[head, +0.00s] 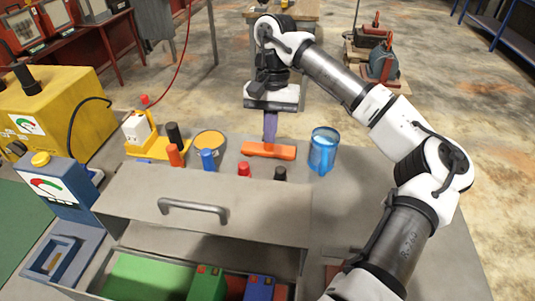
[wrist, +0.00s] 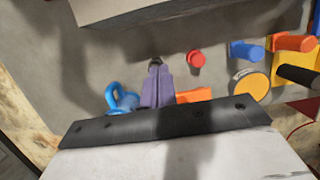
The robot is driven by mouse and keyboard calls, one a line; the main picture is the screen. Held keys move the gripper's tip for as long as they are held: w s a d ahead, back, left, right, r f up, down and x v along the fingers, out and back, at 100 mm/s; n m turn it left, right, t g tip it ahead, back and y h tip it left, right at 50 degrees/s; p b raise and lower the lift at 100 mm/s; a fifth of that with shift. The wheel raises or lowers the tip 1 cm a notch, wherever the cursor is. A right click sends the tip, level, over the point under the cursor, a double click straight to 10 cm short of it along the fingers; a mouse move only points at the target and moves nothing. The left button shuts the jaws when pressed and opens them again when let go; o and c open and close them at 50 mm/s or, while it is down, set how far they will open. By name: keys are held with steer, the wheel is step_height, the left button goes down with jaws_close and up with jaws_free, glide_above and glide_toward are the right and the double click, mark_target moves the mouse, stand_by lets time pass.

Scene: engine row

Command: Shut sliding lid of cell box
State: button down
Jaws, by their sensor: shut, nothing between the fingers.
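The cell box (head: 290,263) is a grey metal box at the bottom of the head view. Its flat grey lid (head: 255,212), with a bar handle (head: 193,207), covers the far part. The near part is open and shows green, red and blue cells (head: 150,275) inside. My gripper (head: 269,141) is beyond the box, pointing down with its purple fingers shut and empty. Its tips are at an orange bar (head: 282,152); I cannot tell whether they touch. The shut fingers also show in the wrist view (wrist: 156,66). A pale edge at the top there may be the lid.
A blue mug (head: 323,152) stands right of the orange bar. Red, black, blue and orange cylinders (head: 207,160) and a yellow-topped round tin (head: 209,142) stand just behind the lid. Yellow and blue gauge units (head: 62,190) line the left. Bare tabletop lies right of the box.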

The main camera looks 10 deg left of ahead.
mark_target(265, 181)
steer(key=s+f+b, duration=0.3)
steer(key=s+f, duration=0.3)
steer(key=f, duration=0.3)
steer(key=shift+s+f, duration=0.15)
steer(key=shift+s, duration=0.15)
steer(key=shift+a, duration=0.1)
steer(key=shift+s+a, duration=0.1)
